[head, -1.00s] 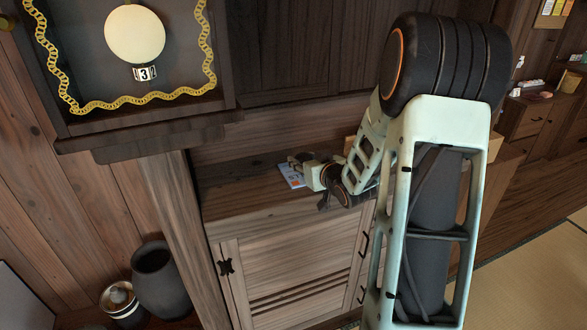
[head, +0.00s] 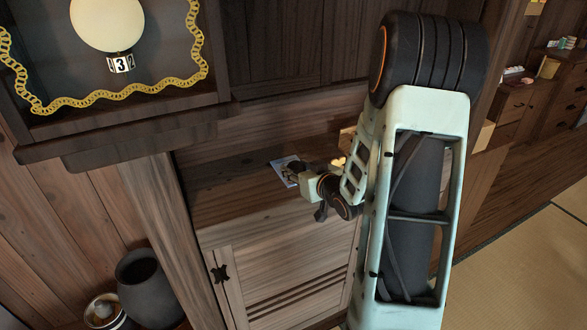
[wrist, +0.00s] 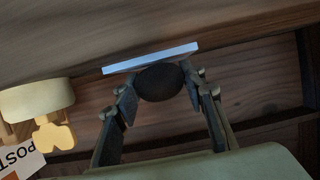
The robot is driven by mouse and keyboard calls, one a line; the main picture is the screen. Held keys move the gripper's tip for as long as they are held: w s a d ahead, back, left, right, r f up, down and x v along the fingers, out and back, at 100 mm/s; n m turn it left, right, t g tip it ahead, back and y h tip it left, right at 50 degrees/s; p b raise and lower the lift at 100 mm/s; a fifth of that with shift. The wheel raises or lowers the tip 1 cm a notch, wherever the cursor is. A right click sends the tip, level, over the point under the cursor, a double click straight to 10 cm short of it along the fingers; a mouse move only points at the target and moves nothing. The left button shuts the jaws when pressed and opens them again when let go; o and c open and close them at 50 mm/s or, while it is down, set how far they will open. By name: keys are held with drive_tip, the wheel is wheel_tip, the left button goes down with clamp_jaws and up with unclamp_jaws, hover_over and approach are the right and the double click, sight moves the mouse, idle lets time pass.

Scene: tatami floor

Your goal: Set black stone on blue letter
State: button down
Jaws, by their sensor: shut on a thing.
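My gripper (wrist: 160,88) is shut on the black stone (wrist: 160,84), a dark smooth oval between its two fingers in the wrist view. Just beyond the stone lies a thin pale-blue strip, seen nearly edge-on, which looks like the blue letter (wrist: 150,57). The stone overlaps it in the picture; I cannot tell if they touch. In the head view my gripper (head: 300,170) is over the cabinet top, beside a pale, dark-marked paper (head: 283,172) that it partly covers. The stone cannot be made out clearly there.
In the wrist view a cream object (wrist: 38,100) and a paper marked POST (wrist: 22,160) are at left. The wooden cabinet top (head: 225,200) is bare left of my gripper. A clock case (head: 150,125) overhangs at upper left. A dark jar (head: 150,288) stands below.

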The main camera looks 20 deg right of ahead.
drive_tip(key=shift+r, duration=0.1)
drive_tip(key=c, duration=1.2)
unclamp_jaws()
drive_tip(key=shift+c, duration=0.2)
drive_tip(key=v, duration=1.2)
drive_tip(key=shift+d, duration=0.1)
